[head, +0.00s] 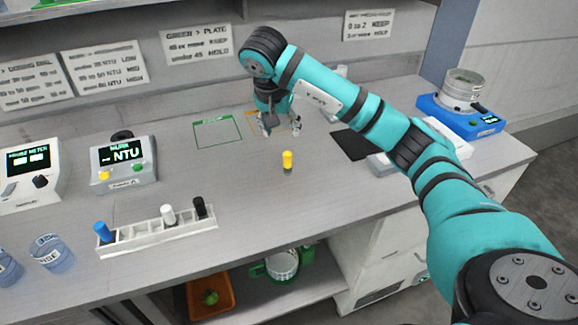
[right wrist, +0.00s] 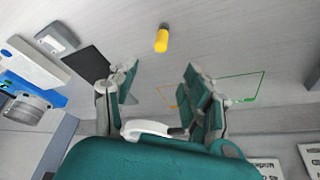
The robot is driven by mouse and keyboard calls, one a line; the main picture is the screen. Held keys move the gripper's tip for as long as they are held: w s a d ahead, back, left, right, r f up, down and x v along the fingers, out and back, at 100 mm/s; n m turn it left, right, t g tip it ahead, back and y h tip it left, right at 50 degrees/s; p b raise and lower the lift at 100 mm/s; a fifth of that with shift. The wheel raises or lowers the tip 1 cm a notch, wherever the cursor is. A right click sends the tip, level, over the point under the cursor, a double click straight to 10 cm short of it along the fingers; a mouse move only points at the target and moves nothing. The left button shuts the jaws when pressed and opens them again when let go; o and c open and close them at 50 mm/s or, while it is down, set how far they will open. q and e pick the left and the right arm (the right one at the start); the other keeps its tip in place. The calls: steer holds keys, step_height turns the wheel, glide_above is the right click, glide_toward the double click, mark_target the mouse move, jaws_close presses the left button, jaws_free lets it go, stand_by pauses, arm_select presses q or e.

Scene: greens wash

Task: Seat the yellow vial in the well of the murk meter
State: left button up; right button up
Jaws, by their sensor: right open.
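The yellow vial (head: 287,162) stands upright on the bare grey counter near its middle. It also shows in the right wrist view (right wrist: 162,42), beyond the fingertips. My right gripper (head: 281,127) is open and empty, behind the vial and apart from it; its two spread fingers show in the right wrist view (right wrist: 160,82). My left gripper is not in view.
A white rack (head: 155,234) holds blue, white and black-capped vials at the front left. Another meter (head: 30,178) and beakers (head: 52,254) stand farther left. A green outlined square (head: 217,133) and a dark mat (head: 352,145) lie behind. Counter between vial and murk meter is clear.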

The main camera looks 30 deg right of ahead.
mark_target(287, 154)
steer(key=p+x, duration=0.2)
steer(key=x, duration=0.5)
steer(key=shift+s+d+f, duration=0.1)
steer(key=shift+s, duration=0.05)
steer(key=shift+f, duration=0.35)
steer(key=p+x, duration=0.1)
steer(key=x, duration=0.2)
steer(key=shift+f+p, duration=0.3)
steer(key=shift+p, duration=0.05)
steer(key=shift+w+f, duration=0.2)
steer(key=shift+f, duration=0.15)
steer(key=c, duration=0.7)
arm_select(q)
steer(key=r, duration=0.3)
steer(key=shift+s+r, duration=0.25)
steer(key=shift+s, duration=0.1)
arm_select(e)
jaws_close()
steer(key=shift+r, duration=0.1)
